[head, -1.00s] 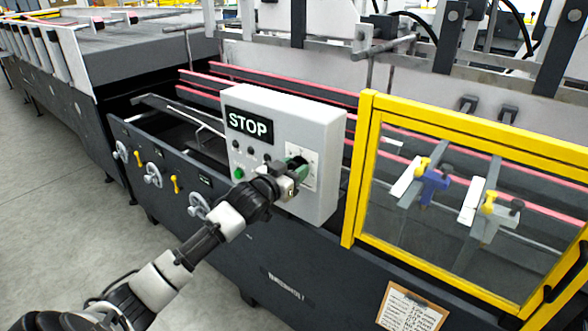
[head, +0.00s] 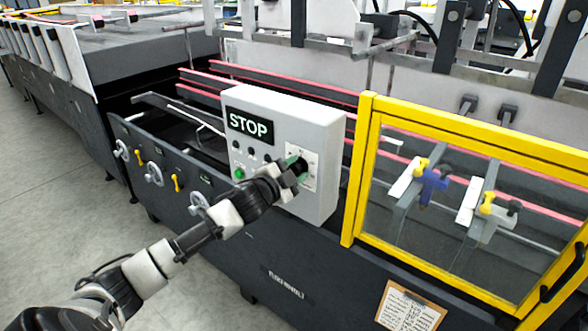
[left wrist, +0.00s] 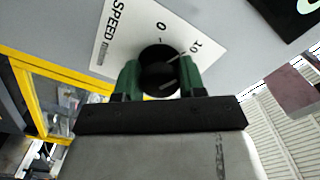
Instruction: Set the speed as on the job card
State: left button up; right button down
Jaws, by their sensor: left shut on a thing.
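The speed knob (left wrist: 160,72) is black and round, on a white scale plate (left wrist: 118,38) marked SPEED with 0 and 10 readable in the left wrist view. My left gripper (left wrist: 158,80) has its green fingers on both sides of the knob and is shut on it. In the head view the left gripper (head: 296,172) is at the right part of the grey control box (head: 325,140) and covers part of the knob. The job card (head: 408,308) hangs on a clipboard at the lower right; its writing is too small to read. My right gripper is not in view.
The box also bears a STOP sign (head: 249,126), a green button (head: 239,173) and small dark buttons. A yellow-framed guard (head: 360,170) stands just right of the box. Handwheels (head: 153,174) line the machine side at left. The grey floor at left is clear.

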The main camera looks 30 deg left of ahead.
pick_arm(q)
jog(key=m, duration=0.6)
jog(key=shift+m, duration=0.3)
jog(key=m+p, duration=0.1)
jog(key=m, duration=0.3)
jog(key=shift+m, duration=1.2)
jog(key=o, duration=0.9)
jog(key=shift+o, duration=0.2)
